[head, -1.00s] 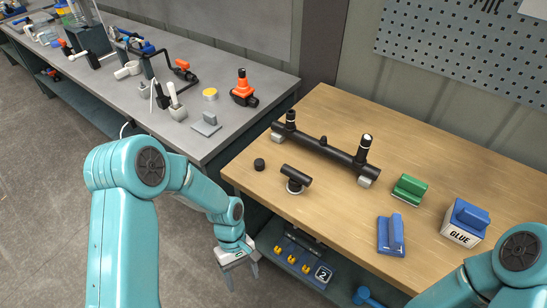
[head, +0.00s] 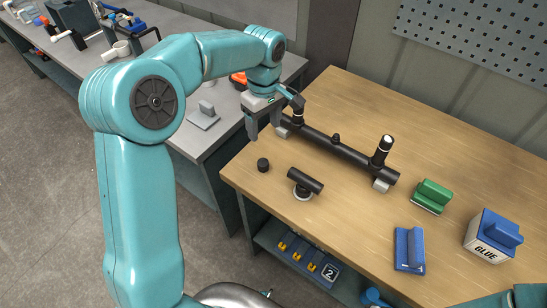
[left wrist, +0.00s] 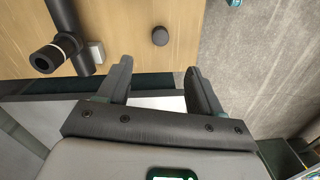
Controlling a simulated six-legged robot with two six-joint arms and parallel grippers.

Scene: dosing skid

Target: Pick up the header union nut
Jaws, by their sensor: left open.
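A small black round piece (head: 263,165), which looks like the header union nut, stands on the wooden bench near its left edge. It also shows in the left wrist view (left wrist: 160,37), beyond the gap between my fingers. My left gripper (head: 264,130) is open and empty. It hangs over the left edge of the bench, near the left end of the black header pipe (head: 335,148), and is apart from the nut. In the left wrist view my two fingers (left wrist: 158,72) are spread. My right gripper is out of view.
A black tee (head: 305,183) on a white ring stands right of the nut. The header lies behind on grey blocks, with upright stubs. A green block (head: 432,195), a blue block (head: 409,249) and a glue box (head: 491,236) are at right. A grey bench (head: 215,150) is at left.

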